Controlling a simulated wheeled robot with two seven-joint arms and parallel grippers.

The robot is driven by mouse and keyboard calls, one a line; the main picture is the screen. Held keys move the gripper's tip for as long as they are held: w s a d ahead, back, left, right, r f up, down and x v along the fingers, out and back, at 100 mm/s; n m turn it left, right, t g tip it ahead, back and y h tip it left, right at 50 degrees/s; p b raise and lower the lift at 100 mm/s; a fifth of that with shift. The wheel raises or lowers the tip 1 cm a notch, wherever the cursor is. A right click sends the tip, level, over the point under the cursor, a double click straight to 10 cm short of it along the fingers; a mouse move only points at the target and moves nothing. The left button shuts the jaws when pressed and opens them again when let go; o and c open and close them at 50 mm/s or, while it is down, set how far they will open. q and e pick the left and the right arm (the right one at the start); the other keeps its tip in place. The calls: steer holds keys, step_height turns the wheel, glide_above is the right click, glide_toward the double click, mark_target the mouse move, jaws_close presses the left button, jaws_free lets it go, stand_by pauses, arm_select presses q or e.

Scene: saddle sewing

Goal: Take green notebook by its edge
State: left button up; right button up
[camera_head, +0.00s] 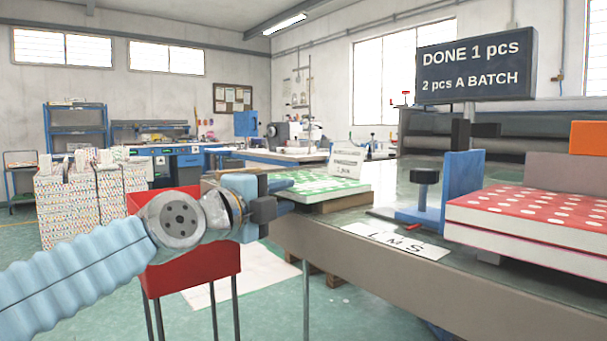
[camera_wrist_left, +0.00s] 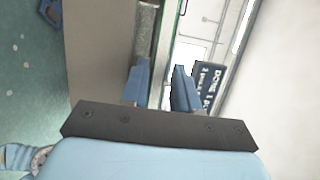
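The green notebook (camera_head: 322,187) with white dots lies flat on a board at the left end of the table in the head view. My left gripper (camera_head: 286,195) is at its near left edge. In the left wrist view, the two blue fingers (camera_wrist_left: 160,88) stand apart, with a thin green and white edge, seemingly the green notebook (camera_wrist_left: 167,60), running between them. I cannot tell whether either finger touches it. My right gripper is not in view.
A white card (camera_head: 347,160) stands at the notebook's back. Red dotted notebooks (camera_head: 530,212) are stacked at the right, beside a blue fixture (camera_head: 460,190) and a lettered plate (camera_head: 395,241). A red bin (camera_head: 190,270) stands below my left arm.

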mark_target(302, 186)
arm_select(q)
steer(key=shift+x, duration=0.8)
steer(key=p+x, duration=0.2)
steer(key=x, duration=0.3)
steer(key=shift+w+p, duration=0.1)
steer(key=shift+p, duration=0.25)
jaws_close()
